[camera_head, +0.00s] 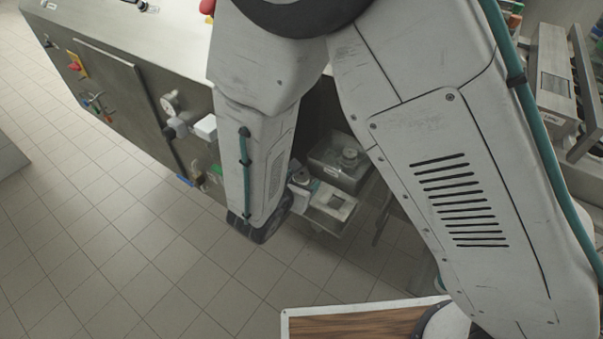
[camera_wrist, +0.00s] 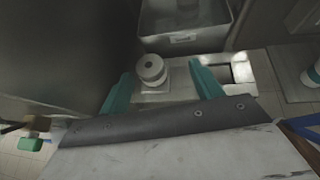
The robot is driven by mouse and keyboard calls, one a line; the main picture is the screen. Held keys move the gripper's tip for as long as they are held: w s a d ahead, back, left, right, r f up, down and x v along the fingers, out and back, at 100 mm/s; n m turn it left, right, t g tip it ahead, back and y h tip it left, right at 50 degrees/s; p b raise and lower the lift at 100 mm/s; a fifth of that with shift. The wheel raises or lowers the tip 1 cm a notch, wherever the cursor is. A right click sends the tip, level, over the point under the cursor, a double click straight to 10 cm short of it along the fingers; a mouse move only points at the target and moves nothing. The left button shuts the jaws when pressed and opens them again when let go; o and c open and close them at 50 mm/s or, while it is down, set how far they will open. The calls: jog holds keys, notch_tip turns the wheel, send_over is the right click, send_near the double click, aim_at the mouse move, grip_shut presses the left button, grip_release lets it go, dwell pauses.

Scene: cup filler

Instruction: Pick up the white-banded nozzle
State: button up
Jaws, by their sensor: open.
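In the wrist view, a pale round nozzle (camera_wrist: 151,70) with a dark hole in its top stands upright on a light plate (camera_wrist: 180,94). No band on it can be made out clearly. My gripper (camera_wrist: 161,72) is open, with one teal finger to the left of this nozzle and the other to its right. Its fingertips reach about level with the nozzle in the picture, and no contact shows. Another pale round part (camera_wrist: 312,76) is cut off by the right edge. In the head view, my arm hides most of my gripper.
The plate has a square opening (camera_wrist: 241,71) at right. A dark cabinet wall (camera_wrist: 60,50) rises at left. Tiled floor (camera_head: 150,240) is open at front left.

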aim_at(304, 173)
jog(key=shift+a+f+n, duration=0.4)
jog(key=shift+a+f, duration=0.1)
jog(key=shift+f, duration=0.05)
jog(key=shift+w+f, duration=0.25)
jog(key=shift+y, duration=0.3)
jog(key=x, duration=0.7)
jog(key=shift+w+a+r, duration=0.1)
jog(key=shift+w+r, duration=0.2)
jog(key=shift+c, duration=0.4)
jog(key=c, duration=1.3)
jog(key=shift+r, duration=0.1)
